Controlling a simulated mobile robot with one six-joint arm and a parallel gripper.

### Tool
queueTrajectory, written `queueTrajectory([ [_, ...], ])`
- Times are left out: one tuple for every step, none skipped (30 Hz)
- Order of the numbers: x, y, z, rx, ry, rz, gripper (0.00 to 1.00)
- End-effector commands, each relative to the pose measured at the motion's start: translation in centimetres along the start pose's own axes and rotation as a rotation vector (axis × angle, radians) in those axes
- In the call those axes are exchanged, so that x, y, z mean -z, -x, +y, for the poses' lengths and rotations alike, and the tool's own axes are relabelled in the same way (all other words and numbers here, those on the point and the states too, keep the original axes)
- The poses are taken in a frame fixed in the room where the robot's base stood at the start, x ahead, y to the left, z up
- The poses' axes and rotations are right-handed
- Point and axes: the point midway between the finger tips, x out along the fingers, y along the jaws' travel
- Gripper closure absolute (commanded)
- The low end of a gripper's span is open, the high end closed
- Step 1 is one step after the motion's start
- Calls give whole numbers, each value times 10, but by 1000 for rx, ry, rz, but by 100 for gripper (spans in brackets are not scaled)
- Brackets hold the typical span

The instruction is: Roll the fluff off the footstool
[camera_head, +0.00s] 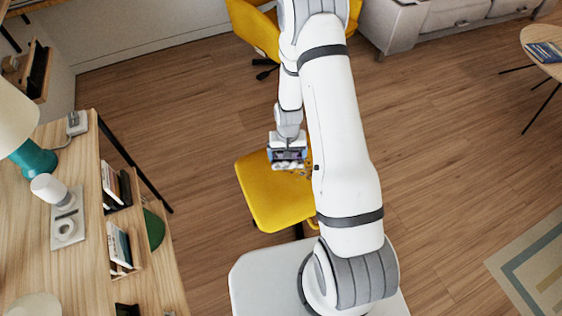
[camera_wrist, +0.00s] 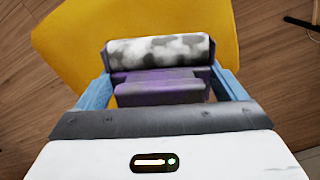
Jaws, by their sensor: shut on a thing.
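The yellow footstool (camera_head: 272,200) stands on the wooden floor in the middle of the head view. Its yellow top (camera_wrist: 75,45) also fills much of the wrist view. My gripper (camera_head: 288,153) is over the far part of the top, shut on a lint roller (camera_head: 287,166). In the wrist view, the roller (camera_wrist: 160,50) has a purple handle between my blue fingers, and its white drum carries grey patches. Small dark fluff bits (camera_head: 309,172) show on the top beside the roller, partly hidden by my arm. I cannot tell whether the drum touches the top.
A wooden desk (camera_head: 90,240) with a teal lamp (camera_head: 33,160) and a white holder (camera_head: 66,215) stands at the left. A yellow chair (camera_head: 255,30) is behind the footstool. A grey sofa (camera_head: 400,25) is at the back right. The floor (camera_head: 450,140) to the right is clear.

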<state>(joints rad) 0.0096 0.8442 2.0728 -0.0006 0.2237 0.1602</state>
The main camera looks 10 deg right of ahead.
Motion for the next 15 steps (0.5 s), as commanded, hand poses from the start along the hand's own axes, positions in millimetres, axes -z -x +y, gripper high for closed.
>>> queueTrajectory([
  [6,-22,-2,1,-31,4,28],
  [9,-26,-2,1,-52,4,28],
  [13,-30,-3,1,-81,4,28],
  [16,-34,-4,1,-102,5,28],
  [19,-37,-5,1,-122,5,28],
  [22,-42,-6,1,-150,3,28],
  [25,-45,-6,1,-171,4,28],
  [27,-48,-7,1,-192,4,28],
  [31,-52,-8,1,-220,5,28],
  [33,-55,-8,1,-240,4,28],
  [35,-57,-9,1,-260,4,28],
  [37,-61,-10,1,-285,3,28],
  [39,-62,-10,1,-302,4,28],
  [41,-64,-11,1,-320,4,28],
  [43,-66,-11,1,-340,3,28],
])
